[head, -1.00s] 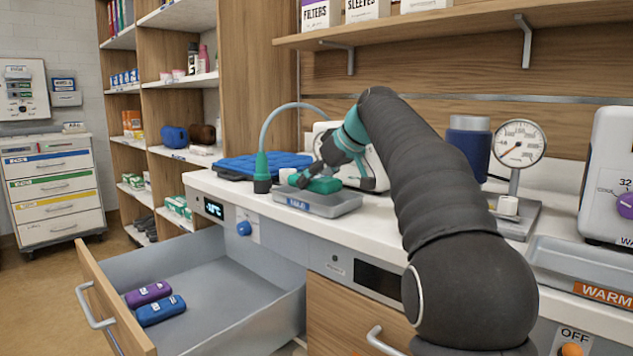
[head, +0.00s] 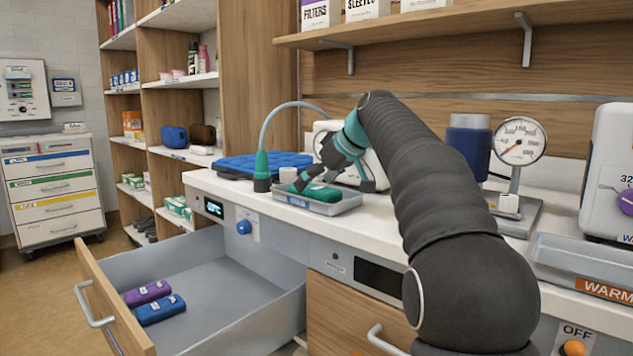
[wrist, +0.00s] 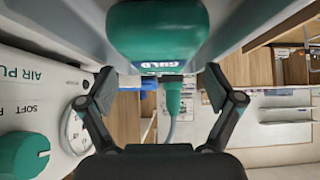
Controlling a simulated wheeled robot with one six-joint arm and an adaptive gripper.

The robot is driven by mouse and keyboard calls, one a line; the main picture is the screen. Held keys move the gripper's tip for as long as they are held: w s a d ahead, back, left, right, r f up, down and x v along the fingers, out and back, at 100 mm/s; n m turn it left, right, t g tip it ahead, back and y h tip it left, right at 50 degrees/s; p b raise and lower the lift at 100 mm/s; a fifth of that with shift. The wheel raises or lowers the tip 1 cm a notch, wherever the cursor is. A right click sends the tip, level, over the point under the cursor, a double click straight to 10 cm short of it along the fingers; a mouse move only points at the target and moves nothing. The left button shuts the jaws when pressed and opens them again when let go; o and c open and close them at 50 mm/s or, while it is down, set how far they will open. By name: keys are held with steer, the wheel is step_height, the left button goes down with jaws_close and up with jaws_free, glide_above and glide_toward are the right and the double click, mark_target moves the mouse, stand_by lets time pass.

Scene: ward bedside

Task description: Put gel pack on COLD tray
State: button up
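The gel pack (head: 318,192) is a teal-green block with a printed label. It is at the grey tray (head: 345,204) with a blue label on its front, on the white counter. The tray's label is too small to read surely. My gripper (head: 322,180) is over the tray with its fingers at the pack. Whether the pack's underside touches the tray floor is hidden.
An open drawer holds a purple pack (head: 147,293) and a blue pack (head: 160,310). A blue ribbed mat (head: 262,163) and a green-topped hose fitting (head: 262,172) stand left of the tray. A gauge (head: 520,141) and a WARM tray (head: 600,290) are at the right.

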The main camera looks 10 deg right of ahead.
steer(key=shift+r, duration=0.2)
steer(key=p+v, duration=0.2)
steer(key=v, duration=1)
steer(key=shift+r, duration=0.35)
